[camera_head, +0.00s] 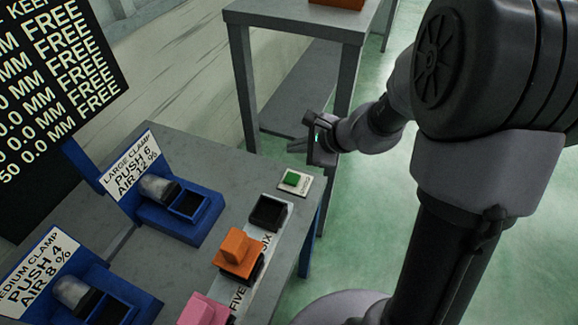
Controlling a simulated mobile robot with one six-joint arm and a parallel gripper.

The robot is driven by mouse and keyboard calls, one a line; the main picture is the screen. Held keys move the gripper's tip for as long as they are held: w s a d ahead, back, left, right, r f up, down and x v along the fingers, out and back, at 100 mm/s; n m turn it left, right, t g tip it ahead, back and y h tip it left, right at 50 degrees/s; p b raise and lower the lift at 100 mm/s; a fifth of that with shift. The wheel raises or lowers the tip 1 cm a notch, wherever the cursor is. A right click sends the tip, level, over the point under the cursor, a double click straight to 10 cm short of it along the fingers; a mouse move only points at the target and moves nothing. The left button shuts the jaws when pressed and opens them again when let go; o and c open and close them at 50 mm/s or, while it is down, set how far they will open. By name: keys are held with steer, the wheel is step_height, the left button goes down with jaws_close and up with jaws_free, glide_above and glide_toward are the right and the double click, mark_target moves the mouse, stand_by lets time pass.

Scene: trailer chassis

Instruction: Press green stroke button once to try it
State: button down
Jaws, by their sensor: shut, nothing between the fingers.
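My gripper (297,146) is shut and empty. It shows beyond and above the button in the picture, pointing left, apart from the button. My arm comes in from the right side. I cannot tell the gripper's exact height over the bench.
A black square socket (268,212), an orange block (238,250) and a pink block (205,310) line the bench's right edge. Blue clamp stations with signs (131,166) stand left. A grey table (290,20) stands behind. A black display board (60,80) is upper left.

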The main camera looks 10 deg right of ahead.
mark_target(295, 179)
steer(key=shift+s, duration=0.1)
step_height(295, 179, down, 9)
steer(key=b, duration=0.8)
steer(key=shift+r, duration=0.1)
stand_by(1.7)
steer(key=shift+f+b, duration=0.35)
steer(key=shift+b, duration=0.2)
steer(key=shift+f, duration=0.55)
stand_by(0.6)
steer(key=shift+r+p, duration=0.45)
steer(key=shift+r, duration=0.5)
